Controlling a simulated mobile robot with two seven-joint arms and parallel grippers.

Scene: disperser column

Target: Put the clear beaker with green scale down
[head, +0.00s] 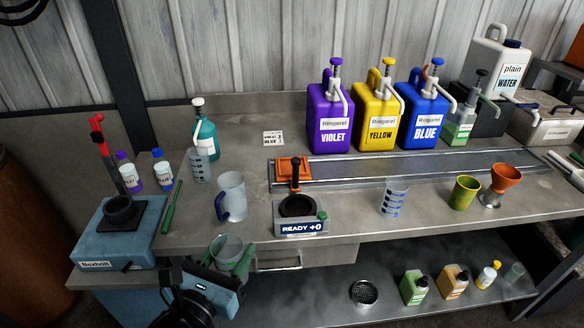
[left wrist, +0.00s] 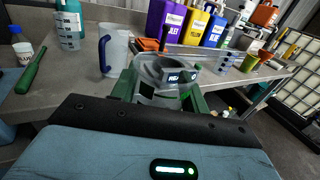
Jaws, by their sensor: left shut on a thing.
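My left gripper (head: 231,262) is shut on a clear beaker (head: 229,247), with a green finger on each side of it. The beaker is held roughly upright at the bench's front edge, below the blue-handled jug in the head view. It also shows between the fingers in the left wrist view (left wrist: 166,70). My right gripper is not in view.
A blue-handled jug (head: 231,197), a black-topped scale (head: 299,214) and a blue-marked beaker (head: 393,197) stand on the bench. A green bar (head: 171,208) lies left. Bare bench shows between scale and blue-marked beaker. A lower shelf (head: 320,292) holds bottles and a sieve.

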